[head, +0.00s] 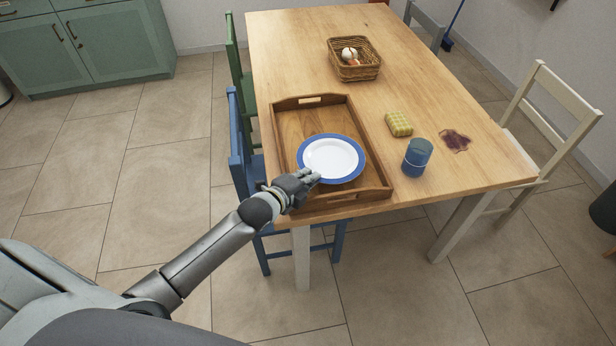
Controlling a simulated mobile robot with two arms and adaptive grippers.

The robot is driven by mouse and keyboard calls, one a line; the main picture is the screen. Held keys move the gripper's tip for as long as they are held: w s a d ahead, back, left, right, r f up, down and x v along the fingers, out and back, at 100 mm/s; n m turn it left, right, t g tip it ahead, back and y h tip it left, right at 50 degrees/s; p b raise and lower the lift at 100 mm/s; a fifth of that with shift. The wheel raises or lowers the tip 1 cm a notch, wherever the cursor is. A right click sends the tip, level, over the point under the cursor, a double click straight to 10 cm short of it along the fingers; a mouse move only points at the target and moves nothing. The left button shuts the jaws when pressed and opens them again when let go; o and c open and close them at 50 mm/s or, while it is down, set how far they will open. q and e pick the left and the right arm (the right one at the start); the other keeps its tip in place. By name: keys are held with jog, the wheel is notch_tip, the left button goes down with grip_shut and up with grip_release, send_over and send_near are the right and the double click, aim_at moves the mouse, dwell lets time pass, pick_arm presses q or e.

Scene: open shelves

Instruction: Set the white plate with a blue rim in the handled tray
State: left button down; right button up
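The white plate with a blue rim (331,160) appears within the handled tray (293,122), toward its near end. It looks about level; I cannot tell whether it rests on the tray floor or is held just above it. The tray is wooden, with raised walls and cut-out handles, and lies at the near left of the table. My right gripper is out of view.
The wooden table (440,105) also holds a wicker basket (354,71) with eggs, a yellow-green sponge (399,124), a blue cup (417,157) and a dark stain (455,141). A blue chair (238,150) and a green chair (236,62) stand at the left side, a cream chair (552,118) at the right.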

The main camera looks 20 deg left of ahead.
pick_arm(q)
jog(key=shift+f+b, duration=0.45)
jog(key=shift+f, duration=0.2)
jog(key=shift+s+f, duration=0.1)
jog(key=shift+f, duration=0.15)
